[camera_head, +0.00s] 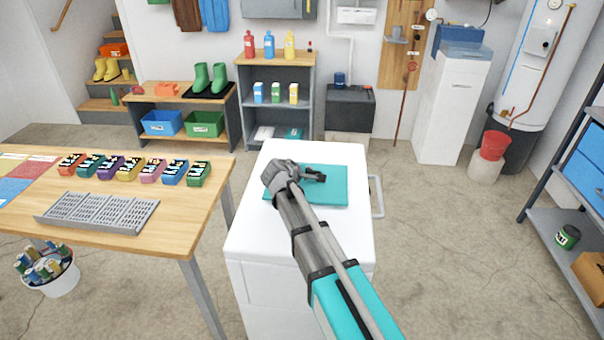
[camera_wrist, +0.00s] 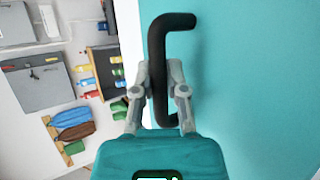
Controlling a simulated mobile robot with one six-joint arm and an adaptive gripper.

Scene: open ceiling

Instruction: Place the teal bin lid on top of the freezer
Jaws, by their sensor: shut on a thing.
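The teal bin lid (camera_head: 330,192) is a flat square panel over the white top of the freezer (camera_head: 265,230) in the head view. The freezer is a white chest with a handle on its right side. My gripper (camera_head: 312,176) is over the lid's middle. In the wrist view the lid (camera_wrist: 250,110) fills the right side, and my gripper (camera_wrist: 160,92) is shut on the lid's black bar handle (camera_wrist: 158,60). Whether the lid touches the freezer top or hovers just above it, I cannot tell. My arm hides part of the lid's lower left.
A wooden table (camera_head: 190,215) with several coloured small bins and a grey rack (camera_head: 98,212) stands left of the freezer. A grey shelf (camera_head: 247,100) with bottles is behind. Open concrete floor (camera_head: 440,250) lies to the right, before a dark shelving unit (camera_head: 545,215).

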